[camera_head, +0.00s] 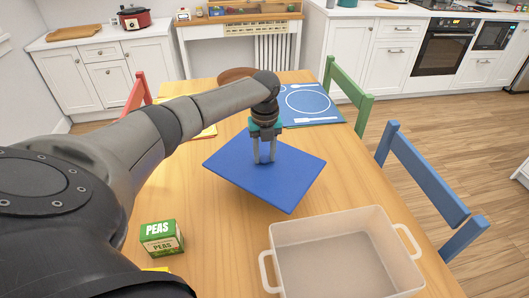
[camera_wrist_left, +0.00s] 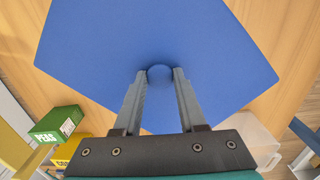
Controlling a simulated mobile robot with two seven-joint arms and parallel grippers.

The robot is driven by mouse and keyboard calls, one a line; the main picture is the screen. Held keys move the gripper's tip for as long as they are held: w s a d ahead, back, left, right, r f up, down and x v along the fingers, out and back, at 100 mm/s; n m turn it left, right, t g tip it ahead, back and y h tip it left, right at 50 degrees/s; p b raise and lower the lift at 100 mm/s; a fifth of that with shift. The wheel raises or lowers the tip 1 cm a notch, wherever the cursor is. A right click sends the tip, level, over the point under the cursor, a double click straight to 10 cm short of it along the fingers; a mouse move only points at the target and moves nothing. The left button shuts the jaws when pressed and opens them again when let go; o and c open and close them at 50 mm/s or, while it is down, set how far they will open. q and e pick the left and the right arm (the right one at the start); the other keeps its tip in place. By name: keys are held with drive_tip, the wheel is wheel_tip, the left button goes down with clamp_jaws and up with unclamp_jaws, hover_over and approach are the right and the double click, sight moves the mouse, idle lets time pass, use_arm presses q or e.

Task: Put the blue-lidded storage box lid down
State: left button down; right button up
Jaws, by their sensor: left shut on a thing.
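The blue lid (camera_head: 245,172) is a flat square in the middle of the head view, turned at an angle over the wooden table. My left gripper (camera_head: 264,160) points down at its middle and is shut on the lid's round knob. The left wrist view shows the knob (camera_wrist_left: 160,74) between the two fingers (camera_wrist_left: 160,85), with the lid (camera_wrist_left: 110,40) spread beyond them. The clear storage box (camera_head: 345,255) stands open and empty at the front right. I cannot tell for certain whether the lid touches the table. My right gripper is not in view.
A green peas box (camera_head: 161,238) stands at the front left of the table (camera_head: 215,225). A blue placemat (camera_head: 308,104) lies at the far side. Red (camera_head: 138,93), green (camera_head: 346,92) and blue (camera_head: 428,185) chairs stand around the table.

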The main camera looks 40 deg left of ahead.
sight(265, 158)
use_arm(q)
drive_tip(key=shift+f, duration=0.15)
drive_tip(key=shift+c, duration=2.4)
unclamp_jaws()
wheel_tip(265, 158, up, 13)
drive_tip(key=p, duration=0.2)
drive_tip(key=shift+s+d, duration=0.1)
drive_tip(key=shift+p, duration=0.3)
